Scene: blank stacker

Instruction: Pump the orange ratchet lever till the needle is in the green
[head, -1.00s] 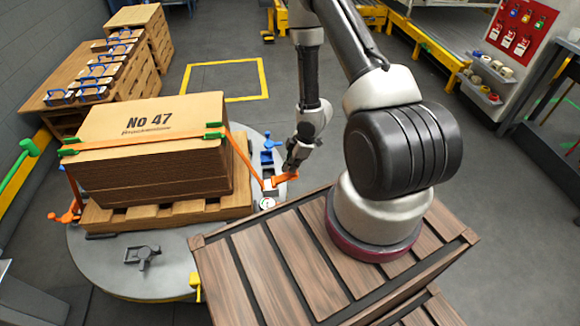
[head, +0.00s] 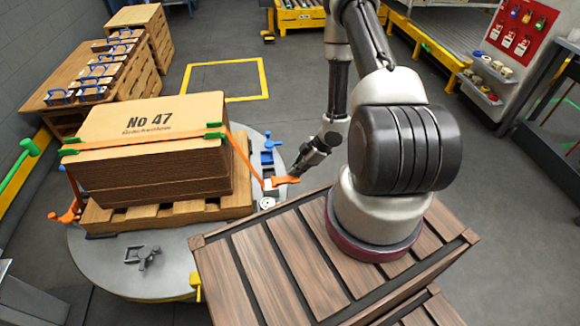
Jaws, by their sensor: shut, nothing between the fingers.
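The orange ratchet lever (head: 286,180) sits at the right side of the round grey table, at the lower end of an orange strap (head: 243,150). My gripper (head: 297,171) is shut and empty, with its tips right by the lever's outer end; I cannot tell whether they touch. The small round white gauge (head: 267,203) lies just below the lever. Its needle and any green zone are too small to read. The strap runs over the stack of boards (head: 150,170) marked No 47, over green corner guards (head: 215,135).
The stack stands on a wooden pallet (head: 165,213) on the round table (head: 180,265). A blue clamp (head: 268,152) stands behind the lever. Another orange ratchet (head: 67,215) is at the left, and a grey fitting (head: 142,257) lies in front.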

